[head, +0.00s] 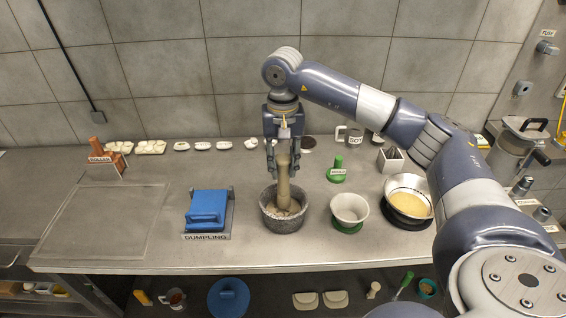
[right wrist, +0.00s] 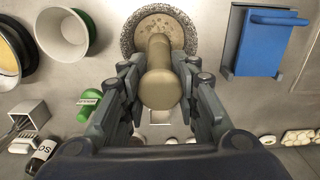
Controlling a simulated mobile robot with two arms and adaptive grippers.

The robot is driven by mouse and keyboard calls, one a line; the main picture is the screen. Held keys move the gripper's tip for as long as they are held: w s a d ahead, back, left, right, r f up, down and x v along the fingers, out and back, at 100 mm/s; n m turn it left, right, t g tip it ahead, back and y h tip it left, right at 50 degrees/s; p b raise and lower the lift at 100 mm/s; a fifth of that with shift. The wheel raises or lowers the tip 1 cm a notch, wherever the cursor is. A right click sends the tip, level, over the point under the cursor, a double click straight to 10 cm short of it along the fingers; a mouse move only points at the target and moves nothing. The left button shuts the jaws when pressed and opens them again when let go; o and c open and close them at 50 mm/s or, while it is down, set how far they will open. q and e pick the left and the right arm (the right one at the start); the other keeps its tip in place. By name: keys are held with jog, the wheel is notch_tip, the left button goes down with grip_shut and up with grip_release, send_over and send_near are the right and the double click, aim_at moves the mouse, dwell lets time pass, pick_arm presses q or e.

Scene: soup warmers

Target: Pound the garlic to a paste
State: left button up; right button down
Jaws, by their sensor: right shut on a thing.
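The stone mortar (head: 284,217) stands on the metal counter, right of the blue dumpling press. Pale mashed stuff shows inside it; in the right wrist view the mortar (right wrist: 130,42) has a speckled rim and a pale coating on its inside. My right gripper (head: 284,165) is over the mortar, pointing down, shut on the tan pestle (head: 283,190). The pestle stands nearly upright with its lower end inside the mortar. The right wrist view shows the pestle (right wrist: 158,78) between both fingers. Whether its tip touches the bottom is hidden. My left gripper is not in view.
The blue dumpling press (head: 207,210) is left of the mortar. A white bowl on a green base (head: 349,208) and a pan of yellow grains (head: 408,204) are to the right. A green-handled tool (head: 337,171) stands behind. The counter's left side has a bare board (head: 100,225).

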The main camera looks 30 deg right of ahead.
aim_at(283, 173)
notch_tip(283, 173, down, 5)
jog(key=b, duration=0.3)
jog(key=shift+r+b, duration=0.1)
jog(key=shift+b, duration=0.2)
jog(key=shift+r+p, duration=1.75)
jog(key=shift+r, duration=0.75)
jog(key=shift+r+p, duration=1.7)
jog(key=shift+r, duration=0.85)
jog(key=shift+f, duration=0.1)
